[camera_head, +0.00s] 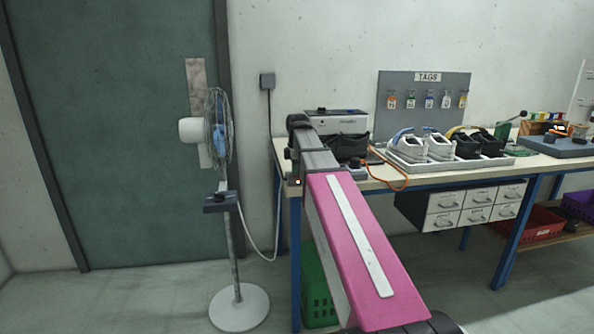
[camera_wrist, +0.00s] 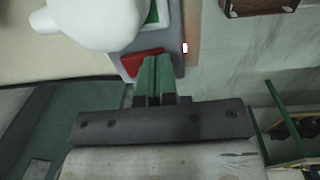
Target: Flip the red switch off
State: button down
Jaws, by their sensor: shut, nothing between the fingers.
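The red switch (camera_wrist: 140,65) is a flat red piece on a grey panel (camera_wrist: 172,35) in the upper middle of the wrist view. My gripper (camera_wrist: 157,60) has green fingers, shut together with nothing between them. The fingertips overlap the right edge of the red piece in the picture; I cannot tell whether they touch it. A green piece (camera_wrist: 153,14) lies further up the same panel, partly covered by a rounded white object (camera_wrist: 95,22). In the head view, my arm reaches to the bench's left end; the fingers and red switch cannot be made out there.
A green crate (camera_head: 318,290) stands under the bench.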

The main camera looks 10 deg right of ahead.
jog(key=shift+r, duration=0.1)
jog(key=shift+r, duration=0.7)
jog(key=shift+a+r, duration=0.1)
jog(key=shift+r, duration=0.4)
notch_tip(320, 180, up, 13)
jog(key=s, duration=0.2)
jog(key=shift+s, duration=0.25)
jog(key=shift+f, duration=0.15)
